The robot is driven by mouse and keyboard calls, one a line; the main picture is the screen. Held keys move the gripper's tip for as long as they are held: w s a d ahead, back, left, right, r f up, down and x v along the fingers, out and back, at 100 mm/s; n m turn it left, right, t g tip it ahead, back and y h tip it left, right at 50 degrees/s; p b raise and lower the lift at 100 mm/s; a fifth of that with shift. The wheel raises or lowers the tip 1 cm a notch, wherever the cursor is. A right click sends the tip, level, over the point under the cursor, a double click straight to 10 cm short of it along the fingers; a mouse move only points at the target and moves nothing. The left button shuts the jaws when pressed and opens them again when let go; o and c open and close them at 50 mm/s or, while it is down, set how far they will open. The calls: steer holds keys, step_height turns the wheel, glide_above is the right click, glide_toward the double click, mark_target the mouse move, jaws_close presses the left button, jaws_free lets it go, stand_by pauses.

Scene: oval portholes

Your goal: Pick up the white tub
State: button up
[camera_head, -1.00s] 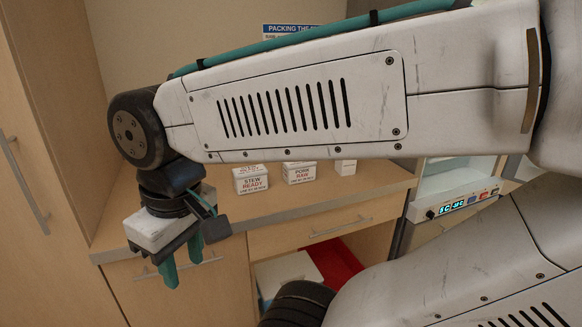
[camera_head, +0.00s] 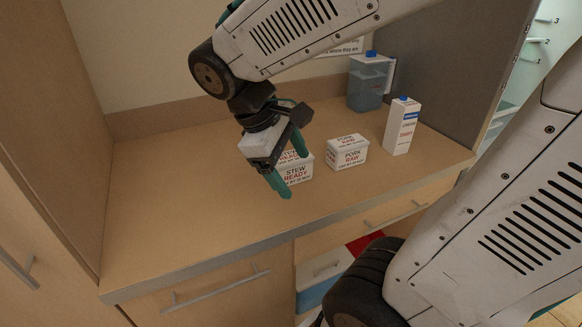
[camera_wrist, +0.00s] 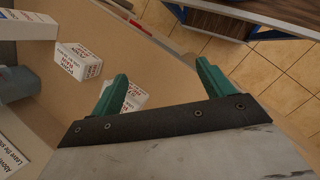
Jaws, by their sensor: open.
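Two white tubs stand on the wooden counter. One, labelled STEW READY (camera_head: 300,173), is partly hidden behind my gripper (camera_head: 294,174). The other, labelled PORK RAW (camera_head: 347,153), stands to its right. My gripper is open and empty, its green fingers pointing down in front of the stew tub. I cannot tell whether they touch it. In the wrist view my gripper (camera_wrist: 162,72) shows spread fingers; the stew tub (camera_wrist: 134,97) is partly behind the left finger, and the pork tub (camera_wrist: 78,61) is farther left.
A white carton (camera_head: 402,126) and a blue jug (camera_head: 369,82) stand at the counter's right end. A tall wooden cabinet (camera_head: 55,130) borders the left. The counter's left part (camera_head: 170,185) is clear. Below, a drawer space holds a blue and white box (camera_head: 318,285).

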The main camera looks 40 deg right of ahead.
steer(key=w+d+f+n+g+h, duration=0.25)
steer(key=w+n+h, duration=0.2)
steer(key=w, duration=0.35)
steer(key=n+t+h, duration=0.1)
steer(key=n+h, duration=0.3)
steer(key=n, duration=0.1)
glide_toward(291, 156)
steer(key=x, duration=0.7)
steer(key=shift+s+d+f, duration=0.15)
steer(key=shift+d+f, duration=0.1)
steer(key=c, duration=1.3)
steer(key=shift+r, duration=0.15)
